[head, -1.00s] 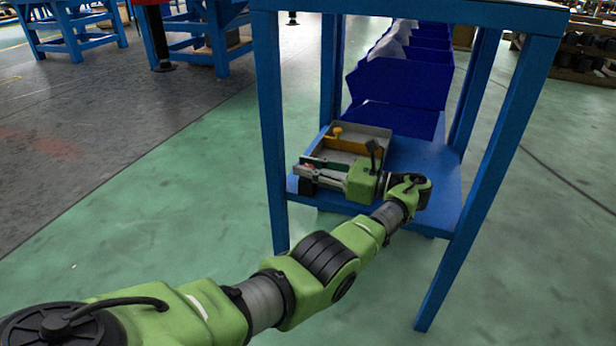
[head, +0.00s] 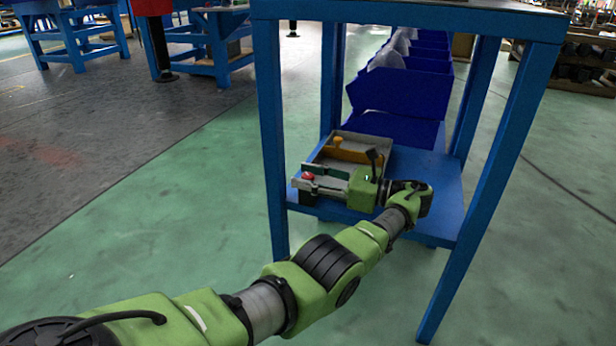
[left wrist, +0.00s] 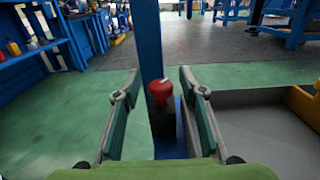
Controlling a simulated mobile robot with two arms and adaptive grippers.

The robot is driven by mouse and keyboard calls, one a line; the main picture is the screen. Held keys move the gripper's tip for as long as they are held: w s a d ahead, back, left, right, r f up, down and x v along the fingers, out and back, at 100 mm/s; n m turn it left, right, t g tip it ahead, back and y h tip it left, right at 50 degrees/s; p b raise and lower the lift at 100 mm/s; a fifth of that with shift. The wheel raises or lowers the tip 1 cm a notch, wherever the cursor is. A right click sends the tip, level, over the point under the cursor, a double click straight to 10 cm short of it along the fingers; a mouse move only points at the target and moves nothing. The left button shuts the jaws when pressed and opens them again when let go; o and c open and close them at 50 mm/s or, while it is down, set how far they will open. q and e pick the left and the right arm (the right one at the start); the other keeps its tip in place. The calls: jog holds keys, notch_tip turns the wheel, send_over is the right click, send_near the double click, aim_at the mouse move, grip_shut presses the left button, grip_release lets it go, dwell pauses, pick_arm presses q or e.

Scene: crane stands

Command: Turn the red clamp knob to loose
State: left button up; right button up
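The red clamp knob (head: 308,176) stands at the front left corner of the blue table's lower shelf, beside a grey tray. In the left wrist view the knob (left wrist: 160,93) is upright with a pale mark on top, on a dark block. My left gripper (head: 303,178) reaches it from the right, level with the shelf. Its two fingers (left wrist: 158,88) are spread, one on each side of the knob, with a gap on both sides. The knob's far side is hidden. My right gripper is in neither view.
A grey tray (head: 325,158) with a yellow knob (head: 338,141) on a yellow bar lies behind the gripper. Blue bins (head: 400,88) stand further back. Table legs (head: 272,140) rise close to the gripper and arm. The shelf's right part (head: 445,185) is bare.

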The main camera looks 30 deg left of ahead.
pick_arm(q)
jog(key=shift+r, duration=0.1)
notch_tip(320, 180, up, 10)
jog(key=shift+f, duration=0.1)
dwell(0.3)
